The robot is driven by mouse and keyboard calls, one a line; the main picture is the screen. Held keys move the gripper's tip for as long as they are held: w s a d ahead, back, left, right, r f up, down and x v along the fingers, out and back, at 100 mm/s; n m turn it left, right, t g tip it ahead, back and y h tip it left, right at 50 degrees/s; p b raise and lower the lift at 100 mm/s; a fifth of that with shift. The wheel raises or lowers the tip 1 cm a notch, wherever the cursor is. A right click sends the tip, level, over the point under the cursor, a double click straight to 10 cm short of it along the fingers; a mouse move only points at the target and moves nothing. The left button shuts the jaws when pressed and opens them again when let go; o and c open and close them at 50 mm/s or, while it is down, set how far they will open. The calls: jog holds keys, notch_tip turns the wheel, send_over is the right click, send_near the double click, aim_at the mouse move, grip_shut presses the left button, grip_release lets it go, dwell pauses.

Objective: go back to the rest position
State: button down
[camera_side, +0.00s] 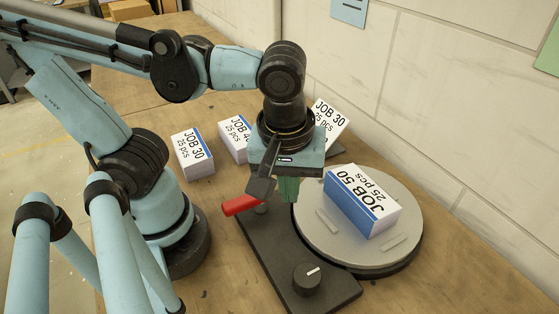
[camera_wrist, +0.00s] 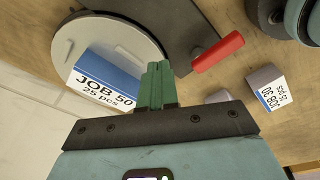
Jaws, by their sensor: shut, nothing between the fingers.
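My gripper (camera_side: 289,190) hangs over the dark base of the turntable device, left of the round plate. Its green fingers (camera_wrist: 157,85) are together with nothing between them. A white and blue block marked JOB 50 (camera_side: 362,200) sits on the grey round plate (camera_side: 318,244); it also shows in the wrist view (camera_wrist: 104,82). The gripper is apart from this block. A red lever (camera_side: 240,205) sticks out left of the gripper; in the wrist view the red lever (camera_wrist: 218,52) lies right of the fingers.
Blocks marked JOB 30 (camera_side: 193,153) and JOB 40 (camera_side: 235,138) stand on the wooden table behind. Another JOB 30 block (camera_side: 328,122) leans behind my gripper, partly hidden. A black knob (camera_side: 307,279) is at the device's front. A wall (camera_side: 450,120) runs along the right.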

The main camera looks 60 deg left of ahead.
jog(key=w+a+m+t+h, duration=0.1)
jog(key=w+a+m+t, duration=0.5)
jog(key=w+a+m, duration=0.3)
jog(key=shift+a+r+m, duration=0.3)
jog(key=shift+a+m, duration=0.5)
jog(key=shift+a, duration=0.1)
